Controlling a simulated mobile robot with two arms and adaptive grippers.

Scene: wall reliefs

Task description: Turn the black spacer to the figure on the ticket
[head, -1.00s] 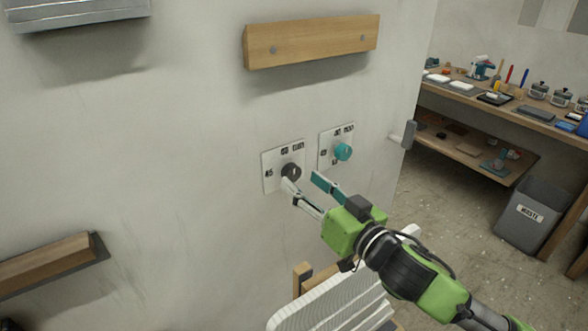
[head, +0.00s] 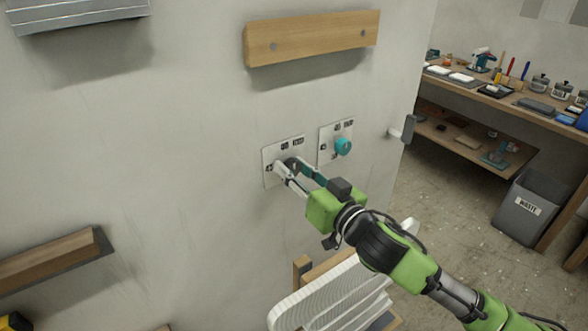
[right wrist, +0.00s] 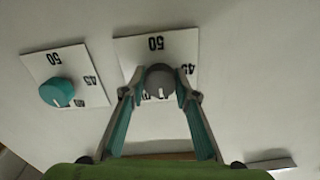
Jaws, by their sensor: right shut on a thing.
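The black spacer (head: 291,162) is a round dark knob on a white square plate (head: 270,178) on the wall. My right gripper (head: 289,167) is shut on it, one finger on each side, and partly hides it in the head view. In the right wrist view the spacer (right wrist: 160,79) looks grey between the fingertips (right wrist: 160,93). Its pale mark points toward the bottom of that picture. Figures 50 and 45 show upside down or tilted on the plate; a lower figure is partly covered. I cannot make out a ticket. My left gripper is not in view.
A teal knob (head: 343,146) sits on a second numbered plate (head: 326,153) close by. A wooden rail (head: 310,40) is above, and a grey handle (head: 408,129) is near the wall's edge. A white ribbed object (head: 325,295) stands below my right arm.

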